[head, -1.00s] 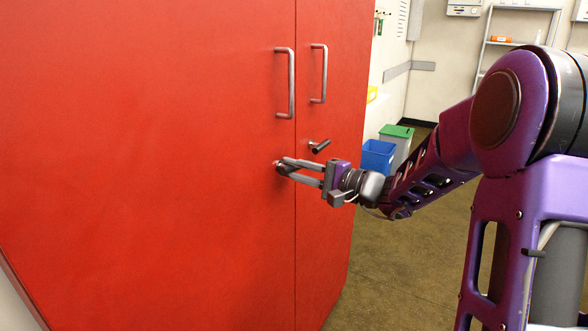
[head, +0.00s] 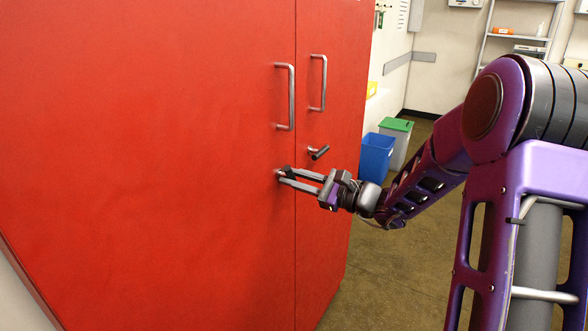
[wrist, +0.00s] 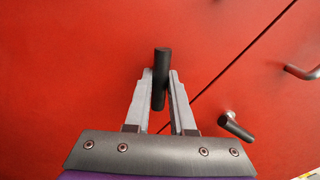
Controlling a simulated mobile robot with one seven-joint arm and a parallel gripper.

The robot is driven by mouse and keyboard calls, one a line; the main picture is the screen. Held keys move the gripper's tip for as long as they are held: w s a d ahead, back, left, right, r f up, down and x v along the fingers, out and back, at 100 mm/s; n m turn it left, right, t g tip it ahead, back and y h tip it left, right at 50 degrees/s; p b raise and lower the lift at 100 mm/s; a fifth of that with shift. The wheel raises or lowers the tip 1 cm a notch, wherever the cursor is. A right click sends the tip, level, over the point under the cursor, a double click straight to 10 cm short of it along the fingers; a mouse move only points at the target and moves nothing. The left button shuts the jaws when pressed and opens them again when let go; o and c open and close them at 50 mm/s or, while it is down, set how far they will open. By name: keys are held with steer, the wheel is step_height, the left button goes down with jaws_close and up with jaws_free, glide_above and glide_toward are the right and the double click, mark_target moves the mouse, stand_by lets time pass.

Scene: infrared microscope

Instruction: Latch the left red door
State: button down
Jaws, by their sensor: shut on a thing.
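The left red door (head: 150,160) fills much of the head view and looks closed, level with the right red door (head: 322,210) at the seam. It has a long silver pull handle (head: 291,97) near its right edge. Below that is its dark latch handle, seen clearly in the wrist view (wrist: 160,75). My gripper (head: 284,178) is at this latch handle, with one finger on each side of it, shut on it. In the wrist view the fingers (wrist: 160,90) hide part of the handle's sides. The door surface lies just behind the fingertips.
The right door has a silver pull handle (head: 323,83) and its own dark latch handle (head: 319,152), close to the right of my gripper. A blue bin (head: 376,157) and a green-lidded bin (head: 397,126) stand on the floor beyond. Floor right of the cabinet is open.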

steer(key=m+p, duration=0.3)
steer(key=shift+r+m, duration=0.15)
steer(key=shift+m, duration=0.25)
steer(key=shift+f+m+p, duration=0.2)
steer(key=shift+m+p, duration=0.25)
steer(key=shift+m, duration=1.75)
steer(key=c, duration=0.8)
jaws_free()
steer(key=shift+o, duration=0.2)
steer(key=v, duration=1.7)
steer(key=shift+s, duration=0.2)
steer(key=shift+d, duration=0.15)
